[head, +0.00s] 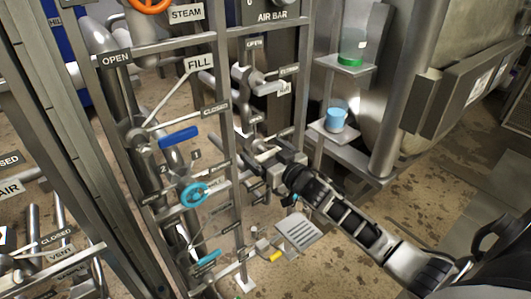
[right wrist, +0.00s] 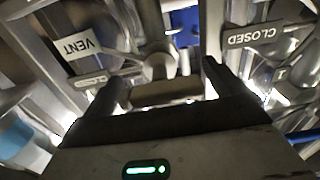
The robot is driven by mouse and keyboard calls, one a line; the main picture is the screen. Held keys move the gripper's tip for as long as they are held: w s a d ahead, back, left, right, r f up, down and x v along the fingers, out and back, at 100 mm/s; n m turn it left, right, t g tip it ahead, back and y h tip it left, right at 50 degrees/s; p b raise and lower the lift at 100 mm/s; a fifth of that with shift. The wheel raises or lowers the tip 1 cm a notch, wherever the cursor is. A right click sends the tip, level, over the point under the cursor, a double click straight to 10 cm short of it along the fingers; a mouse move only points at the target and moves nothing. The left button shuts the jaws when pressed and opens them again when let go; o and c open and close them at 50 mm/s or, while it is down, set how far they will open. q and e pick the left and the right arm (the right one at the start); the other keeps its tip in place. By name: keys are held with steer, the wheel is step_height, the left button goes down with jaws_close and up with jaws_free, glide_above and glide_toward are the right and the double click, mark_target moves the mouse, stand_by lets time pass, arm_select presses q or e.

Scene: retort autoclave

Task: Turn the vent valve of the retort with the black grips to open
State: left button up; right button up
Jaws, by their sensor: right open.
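My right gripper (head: 250,158) is among the grey pipes of the valve rack, its fingers pointing left. In the right wrist view the two dark fingers of this gripper (right wrist: 160,82) are apart. A grey bar (right wrist: 165,94) shows between them; I cannot tell whether they touch it. Beyond it is a round metal valve hub (right wrist: 160,66). A VENT label (right wrist: 77,46) is left of the hub and a CLOSED label (right wrist: 255,37) is right of it. I cannot make out black grips or the handle's exact position. My left gripper is not in view.
A blue lever (head: 179,137) and a cyan handwheel (head: 195,194) are left of my right gripper. A FILL label (head: 199,64) is above.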

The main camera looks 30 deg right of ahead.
steer(key=c, duration=1)
steer(key=shift+n, duration=0.3)
steer(key=shift+n+p, duration=0.5)
steer(key=shift+n, duration=2.1)
steer(key=shift+f, duration=0.1)
steer(key=o, duration=1)
steer(key=shift+s, duration=0.1)
